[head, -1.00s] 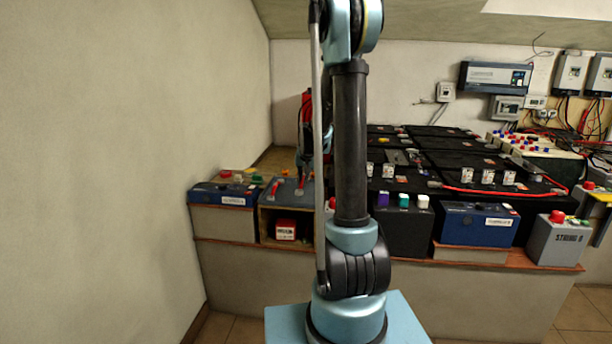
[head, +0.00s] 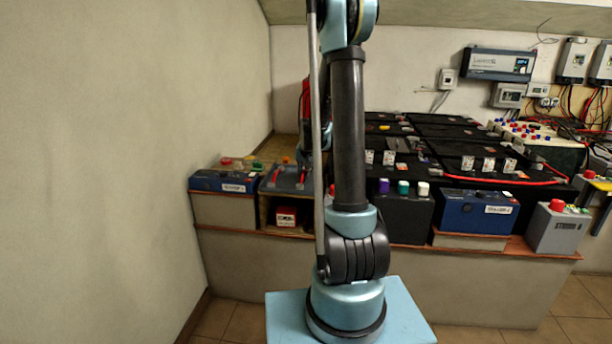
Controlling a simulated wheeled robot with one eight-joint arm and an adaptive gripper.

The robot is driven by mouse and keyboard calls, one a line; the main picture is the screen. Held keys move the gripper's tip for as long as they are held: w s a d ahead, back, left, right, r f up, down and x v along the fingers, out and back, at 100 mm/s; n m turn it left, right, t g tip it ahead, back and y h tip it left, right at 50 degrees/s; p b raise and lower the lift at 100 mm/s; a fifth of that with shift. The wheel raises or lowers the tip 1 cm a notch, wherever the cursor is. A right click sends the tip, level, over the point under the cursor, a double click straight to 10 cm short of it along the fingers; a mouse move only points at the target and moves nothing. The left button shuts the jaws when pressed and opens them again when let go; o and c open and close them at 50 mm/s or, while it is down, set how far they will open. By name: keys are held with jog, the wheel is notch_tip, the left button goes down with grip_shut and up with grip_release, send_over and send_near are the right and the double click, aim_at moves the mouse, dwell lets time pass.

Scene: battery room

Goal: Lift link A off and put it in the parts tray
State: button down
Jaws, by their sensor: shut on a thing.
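My gripper (head: 304,157) is small and partly hidden behind my own upright arm and rod. It is low over the bench, at the right of a blue-grey tray (head: 273,184) with red-handled tools. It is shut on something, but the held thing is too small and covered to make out. Link A cannot be picked out among the small parts on the black battery bank (head: 440,150). Which container is the parts tray cannot be told; a labelled blue box (head: 208,182) stands at the far left, its label too small to read.
A small red and white box (head: 286,216) sits in the shelf under the tool tray. A blue battery (head: 462,213) and a grey box with a red button (head: 553,233) stand at the front right. A red cable (head: 500,181) crosses the batteries. The wall (head: 130,150) closes the left.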

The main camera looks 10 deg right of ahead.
jog(key=shift+f, duration=0.15)
jog(key=c, duration=1.5)
grip_release()
jog(key=shift+f, duration=0.1)
jog(key=shift+c, duration=0.2)
jog(key=shift+o, duration=0.5)
jog(key=o, duration=0.4)
jog(key=shift+c, duration=0.2)
jog(key=shift+w, duration=0.1)
jog(key=shift+r, duration=4.05)
